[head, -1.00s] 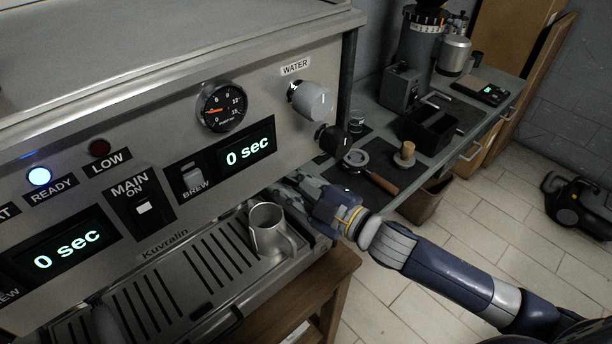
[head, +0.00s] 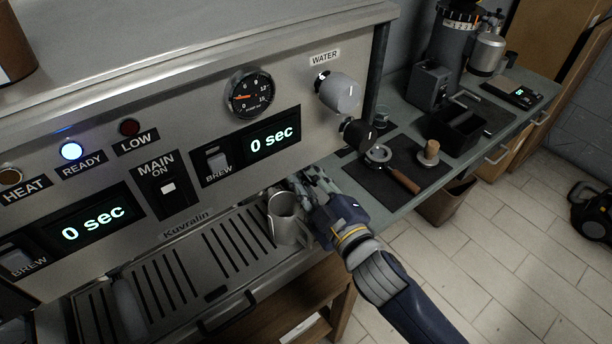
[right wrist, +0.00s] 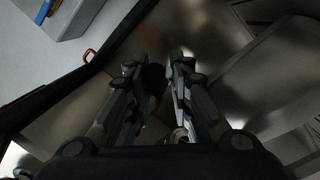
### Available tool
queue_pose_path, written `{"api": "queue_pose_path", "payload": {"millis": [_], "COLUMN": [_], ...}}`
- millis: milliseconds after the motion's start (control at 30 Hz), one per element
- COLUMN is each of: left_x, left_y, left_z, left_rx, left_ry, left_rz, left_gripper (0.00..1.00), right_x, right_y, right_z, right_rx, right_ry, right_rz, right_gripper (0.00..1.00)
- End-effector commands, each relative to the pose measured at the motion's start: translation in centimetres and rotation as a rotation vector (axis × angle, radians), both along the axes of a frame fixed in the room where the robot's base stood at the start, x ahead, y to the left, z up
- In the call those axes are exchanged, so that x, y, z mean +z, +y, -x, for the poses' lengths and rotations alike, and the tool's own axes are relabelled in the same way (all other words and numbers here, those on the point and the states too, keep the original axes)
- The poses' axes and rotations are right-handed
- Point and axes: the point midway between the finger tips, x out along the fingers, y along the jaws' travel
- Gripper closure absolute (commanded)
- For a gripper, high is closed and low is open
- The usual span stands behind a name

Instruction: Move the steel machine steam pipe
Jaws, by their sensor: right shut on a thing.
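The steel espresso machine (head: 190,150) fills the left of the head view. My right gripper (head: 305,188) is under its right front, below the black knob (head: 357,134) and just right of a steel milk pitcher (head: 284,220). The pitcher stands upright on the slotted drip tray (head: 190,262). In the right wrist view my right gripper (right wrist: 156,76) is shut on a thin dark piece, seen only in part between the fingers. It appears to be the steam pipe (right wrist: 155,80); fingers and shadow hide the rest. My left gripper is not in view.
A counter (head: 400,215) right of the machine holds a portafilter (head: 390,167), a tamper (head: 429,153), a black knock box (head: 464,132) and a grinder (head: 445,60). The pitcher stands close beside my right gripper.

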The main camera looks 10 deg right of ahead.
Motion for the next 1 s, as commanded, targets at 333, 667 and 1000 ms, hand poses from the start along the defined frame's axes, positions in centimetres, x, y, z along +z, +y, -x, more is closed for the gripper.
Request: {"api": "queue_pose_path", "payload": {"millis": [333,667,1000], "left_x": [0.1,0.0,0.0], "left_y": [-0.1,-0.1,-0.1], "left_z": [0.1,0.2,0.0], "left_rx": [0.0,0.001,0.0], "left_ry": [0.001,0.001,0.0], "left_rz": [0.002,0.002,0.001], "left_gripper": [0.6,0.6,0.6], "right_x": [0.6,0.2,0.2], "right_y": [-0.1,-0.5,-2.2], "right_z": [-0.1,1.0,5.8], "right_rx": [-0.001,0.0,0.0], "right_ry": [-0.013,-0.005,-0.005], "right_rz": [-0.002,-0.002,-0.002], "right_gripper": [0.65,0.65,0.65]}}
